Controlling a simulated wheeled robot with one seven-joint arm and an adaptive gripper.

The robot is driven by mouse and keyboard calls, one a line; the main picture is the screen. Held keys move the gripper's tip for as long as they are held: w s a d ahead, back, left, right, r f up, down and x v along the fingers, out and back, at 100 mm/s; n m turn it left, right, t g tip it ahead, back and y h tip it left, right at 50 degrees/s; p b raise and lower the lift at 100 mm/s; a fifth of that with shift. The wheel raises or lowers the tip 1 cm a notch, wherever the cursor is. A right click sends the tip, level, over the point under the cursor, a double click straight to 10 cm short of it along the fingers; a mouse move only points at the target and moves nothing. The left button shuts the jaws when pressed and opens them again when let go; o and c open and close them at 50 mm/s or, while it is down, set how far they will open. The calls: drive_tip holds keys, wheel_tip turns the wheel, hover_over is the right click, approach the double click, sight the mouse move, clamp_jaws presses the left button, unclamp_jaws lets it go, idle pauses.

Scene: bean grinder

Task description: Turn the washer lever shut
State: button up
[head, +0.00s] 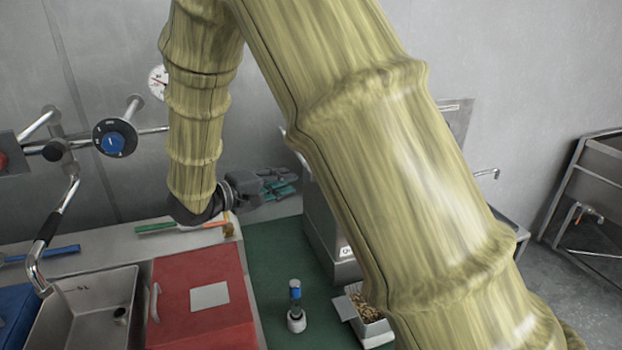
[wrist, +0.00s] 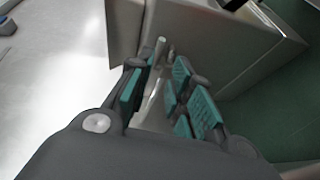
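A slim metal lever (wrist: 160,55) shows in the wrist view beside a steel machine body (wrist: 205,45). It lies between the teal-padded fingers of my gripper (wrist: 160,75), which stand apart with a gap across it. I cannot tell whether either pad touches it. In the head view my gripper (head: 284,183) reaches right, close to the left side of the steel machine (head: 328,235). The lever cannot be made out there, and my arm covers much of the machine.
A red box (head: 195,275) and a sink (head: 70,315) are at the lower left. A tray of beans (head: 365,305) sits before the machine. A blue-knobbed valve (head: 114,140) is on the wall.

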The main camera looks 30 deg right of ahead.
drive_tip(key=p+x, duration=0.2)
drive_tip(key=x, duration=0.8)
drive_tip(key=shift+d+p, duration=0.3)
drive_tip(key=shift+p, duration=0.05)
drive_tip(key=shift+s, duration=0.1)
drive_tip(key=shift+c, duration=0.3)
clamp_jaws()
